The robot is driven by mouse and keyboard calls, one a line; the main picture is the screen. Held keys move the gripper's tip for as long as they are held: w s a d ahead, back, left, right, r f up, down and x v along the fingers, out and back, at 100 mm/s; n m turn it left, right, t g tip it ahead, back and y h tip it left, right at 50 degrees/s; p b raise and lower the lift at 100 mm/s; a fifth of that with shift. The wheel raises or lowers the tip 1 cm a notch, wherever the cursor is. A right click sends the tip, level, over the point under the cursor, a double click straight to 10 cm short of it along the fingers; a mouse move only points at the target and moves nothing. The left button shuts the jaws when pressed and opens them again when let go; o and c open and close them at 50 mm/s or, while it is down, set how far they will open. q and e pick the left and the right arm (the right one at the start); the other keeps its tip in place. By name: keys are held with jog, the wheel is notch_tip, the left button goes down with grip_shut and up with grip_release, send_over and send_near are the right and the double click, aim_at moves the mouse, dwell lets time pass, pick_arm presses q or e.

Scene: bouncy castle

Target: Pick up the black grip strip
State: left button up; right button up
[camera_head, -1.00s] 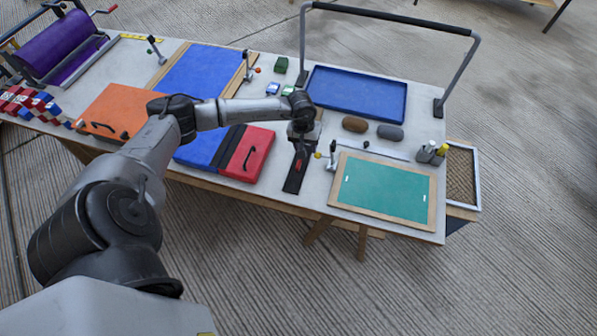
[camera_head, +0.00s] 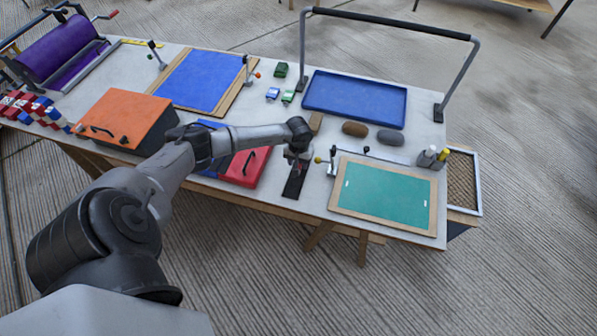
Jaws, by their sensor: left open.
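A flat black strip (camera_head: 293,186), which looks like the grip strip, lies on the pale table near its front edge, between the red pad and the green board. My left gripper (camera_head: 299,166) is over its far end, pointing down, with its jaws open. The gripper hides that end of the strip. I cannot tell whether the fingers touch it or are around it. My right gripper is not in view.
A red pad (camera_head: 245,168) lies left of the strip, partly under my left arm. A wood-framed green board (camera_head: 386,190) and a small metal clamp (camera_head: 331,160) are to the right. A brown block (camera_head: 315,122) and two oval stones (camera_head: 355,129) lie behind.

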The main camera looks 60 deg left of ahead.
pick_arm(q)
jog(key=shift+d+f, duration=0.1)
jog(key=shift+f, duration=1.75)
grip_shut()
